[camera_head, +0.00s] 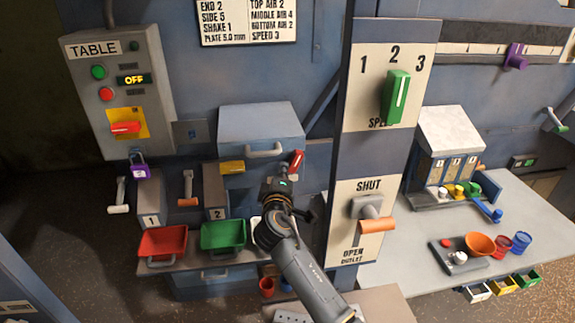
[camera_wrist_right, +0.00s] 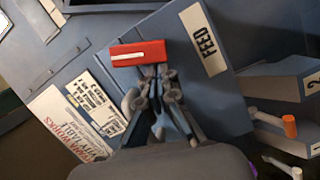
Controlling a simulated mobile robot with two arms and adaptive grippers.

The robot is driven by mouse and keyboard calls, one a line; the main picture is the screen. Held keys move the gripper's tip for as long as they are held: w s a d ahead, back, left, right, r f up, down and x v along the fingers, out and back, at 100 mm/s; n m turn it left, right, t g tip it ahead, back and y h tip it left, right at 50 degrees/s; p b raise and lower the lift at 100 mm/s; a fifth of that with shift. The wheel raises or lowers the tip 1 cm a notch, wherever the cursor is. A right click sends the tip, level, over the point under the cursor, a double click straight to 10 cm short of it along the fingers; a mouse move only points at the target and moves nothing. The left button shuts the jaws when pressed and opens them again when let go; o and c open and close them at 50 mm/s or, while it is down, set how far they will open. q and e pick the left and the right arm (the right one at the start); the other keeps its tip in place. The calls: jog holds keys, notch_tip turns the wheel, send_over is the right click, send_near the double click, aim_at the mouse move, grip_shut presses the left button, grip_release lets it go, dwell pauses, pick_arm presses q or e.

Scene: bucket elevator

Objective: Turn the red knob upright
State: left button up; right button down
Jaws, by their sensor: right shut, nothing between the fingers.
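A red knob (camera_head: 297,160) with a white line shows just beyond my right gripper (camera_head: 286,184) in the head view, tilted a little to the right. In the right wrist view the red knob (camera_wrist_right: 138,53) lies across the picture, left of a FEED label (camera_wrist_right: 203,42). My right gripper (camera_wrist_right: 154,72) is shut and empty, its fingertips right at the knob's lower edge; I cannot tell whether they touch. Another red knob (camera_head: 125,127) sits crosswise on a yellow plate of the TABLE box. My left gripper is not in view.
A purple padlock (camera_head: 139,170) hangs under the TABLE box (camera_head: 80,85). Red (camera_head: 163,241) and green (camera_head: 223,234) bins stand left of my right arm. The post with a green knob (camera_head: 396,97) and an orange-handled outlet lever (camera_head: 377,225) stands close on its right.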

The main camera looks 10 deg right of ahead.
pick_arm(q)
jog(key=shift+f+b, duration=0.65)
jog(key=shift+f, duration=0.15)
pick_arm(e)
jog(key=shift+d+f+n+t, duration=0.15)
jog(key=shift+f+n, duration=0.1)
jog(key=shift+n, duration=0.55)
jog(key=shift+d+f+n+t, duration=0.15)
jog(key=shift+f+n, duration=0.1)
jog(key=shift+n, duration=0.55)
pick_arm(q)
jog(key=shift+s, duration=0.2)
pick_arm(e)
jog(key=shift+a, duration=0.1)
